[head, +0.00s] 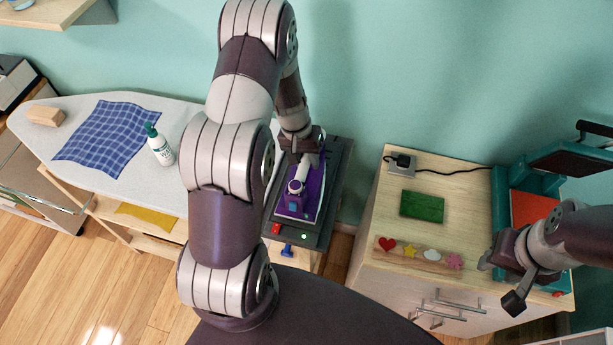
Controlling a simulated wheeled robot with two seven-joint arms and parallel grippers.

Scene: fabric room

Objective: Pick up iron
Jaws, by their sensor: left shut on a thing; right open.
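The iron (297,203) has a purple body and a white handle. It sits at a dark station (322,225) with a red button and a green light, at the end of the ironing board. My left gripper (301,165) is above it, shut on the iron's white handle. My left arm hides part of the station's left side. I cannot tell whether the iron is lifted off its rest. My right gripper (508,280) is open and empty, at the right beside the teal heat press.
The ironing board (188,115) carries a blue checked cloth (107,137), a white spray bottle (159,146) and a wooden block (45,116).

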